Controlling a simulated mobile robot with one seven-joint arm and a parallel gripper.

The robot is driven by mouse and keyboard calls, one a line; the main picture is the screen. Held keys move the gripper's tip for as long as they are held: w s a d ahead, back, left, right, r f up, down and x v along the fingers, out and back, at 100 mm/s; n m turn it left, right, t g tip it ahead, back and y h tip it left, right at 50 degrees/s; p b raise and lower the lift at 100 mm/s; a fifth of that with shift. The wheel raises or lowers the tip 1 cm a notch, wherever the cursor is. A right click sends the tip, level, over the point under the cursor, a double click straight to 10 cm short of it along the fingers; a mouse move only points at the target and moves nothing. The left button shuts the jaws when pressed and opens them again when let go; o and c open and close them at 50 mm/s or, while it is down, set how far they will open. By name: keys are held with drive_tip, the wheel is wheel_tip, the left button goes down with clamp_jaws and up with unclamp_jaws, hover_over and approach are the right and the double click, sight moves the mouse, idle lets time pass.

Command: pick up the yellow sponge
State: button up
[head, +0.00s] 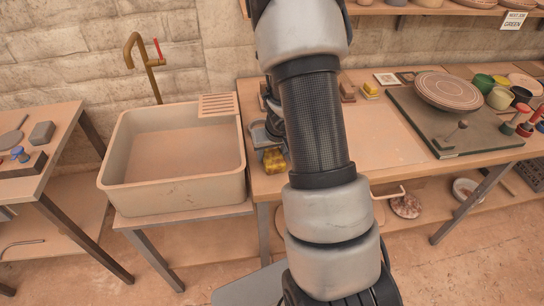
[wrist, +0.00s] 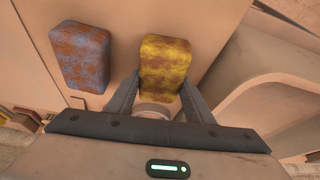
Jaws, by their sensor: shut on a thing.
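The yellow sponge (wrist: 165,62), mottled with brown stains, sits between the fingers of my gripper (wrist: 160,82) in the wrist view. The fingers press on its two sides near its lower end, so my gripper is shut on it. In the head view the yellow sponge (head: 273,161) shows near the left end of the worktable, just right of the sink. My arm hides most of the gripper there. I cannot tell whether the sponge touches the tabletop or is slightly above it.
A blue-and-brown sponge (wrist: 80,57) lies left of the yellow one in the wrist view, apart from it. The sink (head: 172,160) with a brass tap (head: 147,66) stands left of the worktable. A green board (head: 450,130) with a round plate (head: 448,91) lies to the right.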

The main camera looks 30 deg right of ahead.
sight(271, 152)
wheel_tip(271, 152, up, 10)
drive_tip(key=p, duration=0.5)
drive_tip(key=shift+p, duration=0.35)
idle(0.7)
